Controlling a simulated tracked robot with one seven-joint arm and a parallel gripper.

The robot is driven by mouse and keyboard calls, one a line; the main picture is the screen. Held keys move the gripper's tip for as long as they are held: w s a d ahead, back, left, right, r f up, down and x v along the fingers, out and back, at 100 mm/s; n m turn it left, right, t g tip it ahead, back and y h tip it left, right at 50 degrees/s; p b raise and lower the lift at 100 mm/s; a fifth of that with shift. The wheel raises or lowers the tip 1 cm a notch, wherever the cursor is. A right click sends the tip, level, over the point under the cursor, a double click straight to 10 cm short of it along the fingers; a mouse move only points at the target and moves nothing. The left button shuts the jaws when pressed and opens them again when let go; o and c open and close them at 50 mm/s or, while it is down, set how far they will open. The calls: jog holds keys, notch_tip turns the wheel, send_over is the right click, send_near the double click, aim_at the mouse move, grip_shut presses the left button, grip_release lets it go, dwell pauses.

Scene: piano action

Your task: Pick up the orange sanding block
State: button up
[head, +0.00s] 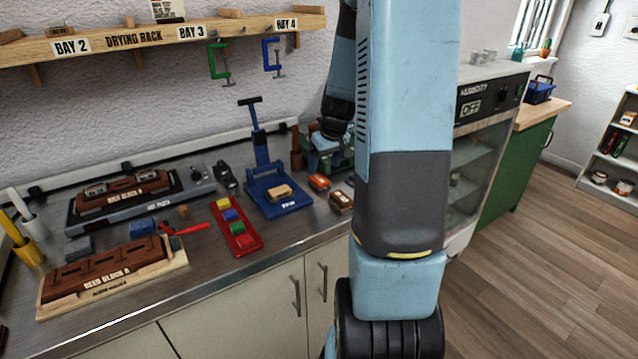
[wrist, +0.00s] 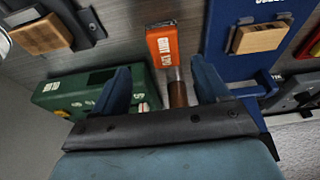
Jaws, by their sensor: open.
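In the head view the orange block (head: 319,182) lies right of the blue press, in front of the green machine. My gripper (wrist: 162,84) is open and empty, with its two blue fingers apart. In the wrist view the block is just beyond the fingertips, roughly in line with the gap between them, and not between the fingers. In the head view my arm hides part of the bench, and the fingertips are hard to make out.
A blue press (head: 282,204) holding a wooden piece (head: 279,192) stands left of the block. A green machine (wrist: 70,92) is close to my left finger. A brown cylinder (wrist: 178,94) shows between the fingers. A brown block (head: 341,201) lies nearer the bench's front edge.

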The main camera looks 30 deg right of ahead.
aim_at(319, 178)
jog(key=shift+a+x, duration=0.15)
jog(key=shift+x, duration=1.15)
jog(key=shift+a+x, duration=0.15)
jog(key=shift+x, duration=1.2)
jog(key=c, duration=1.2)
jog(key=shift+r, duration=0.45)
notch_tip(319, 178, up, 3)
jog(key=shift+f, duration=0.2)
jog(key=shift+s+a+r, duration=0.85)
jog(key=shift+s+r, duration=0.75)
jog(key=shift+s, duration=0.6)
jog(key=shift+s+a+r, duration=0.85)
jog(key=shift+s+r, duration=0.7)
jog(key=shift+s, duration=0.65)
jog(key=shift+s+a+r, duration=0.85)
jog(key=shift+s+r, duration=0.75)
jog(key=shift+s, duration=0.6)
